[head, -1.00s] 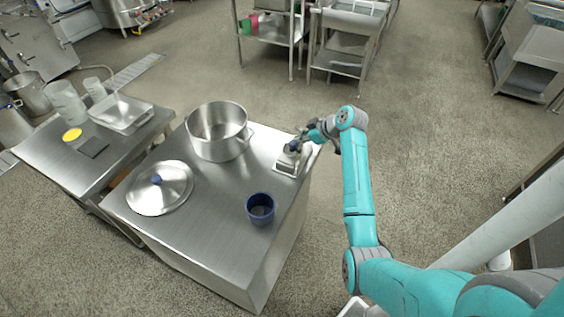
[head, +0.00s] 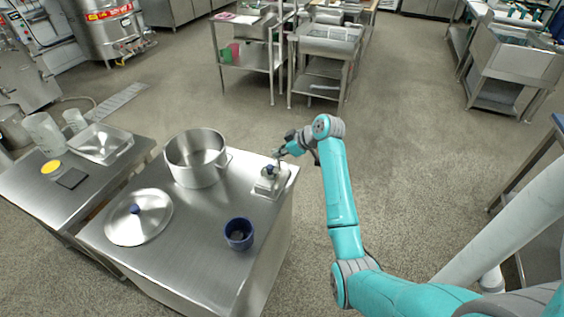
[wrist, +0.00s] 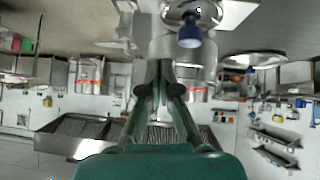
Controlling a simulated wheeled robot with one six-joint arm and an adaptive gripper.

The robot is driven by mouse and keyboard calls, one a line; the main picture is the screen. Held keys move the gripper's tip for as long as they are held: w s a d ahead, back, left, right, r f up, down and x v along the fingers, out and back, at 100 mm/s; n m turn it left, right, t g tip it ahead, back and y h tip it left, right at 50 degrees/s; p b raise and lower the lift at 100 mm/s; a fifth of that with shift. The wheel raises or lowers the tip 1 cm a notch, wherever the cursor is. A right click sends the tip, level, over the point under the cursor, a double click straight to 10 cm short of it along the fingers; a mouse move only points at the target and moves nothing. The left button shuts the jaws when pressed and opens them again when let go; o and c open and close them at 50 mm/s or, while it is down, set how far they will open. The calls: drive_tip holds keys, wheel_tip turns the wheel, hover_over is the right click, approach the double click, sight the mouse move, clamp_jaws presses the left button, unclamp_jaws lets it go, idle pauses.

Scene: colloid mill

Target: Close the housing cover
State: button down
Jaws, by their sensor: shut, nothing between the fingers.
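A small steel fixture (head: 270,184) stands at the far right corner of the steel table. A blue knob (head: 270,170) sits on top of it. I take this fixture for the housing, but its cover is too small to make out surely in the head view. In the wrist view a shiny round steel piece (wrist: 204,12) with a blue knob (wrist: 190,32) shows at the top edge, apart from the fingers. My gripper (head: 278,154) is just above and beyond the knob. In the wrist view its fingertips (wrist: 160,90) are together and empty.
A large open pot (head: 197,160), a round lid (head: 150,215) with a blue knob, and a blue cup (head: 239,234) share the table. A side table (head: 60,205) with a tray (head: 101,143) adjoins on the left. Open floor (head: 400,170) lies to the right.

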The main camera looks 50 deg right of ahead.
drive_tip(key=v, duration=0.9)
drive_tip(key=shift+w+d, duration=0.2)
drive_tip(key=shift+d, duration=0.15)
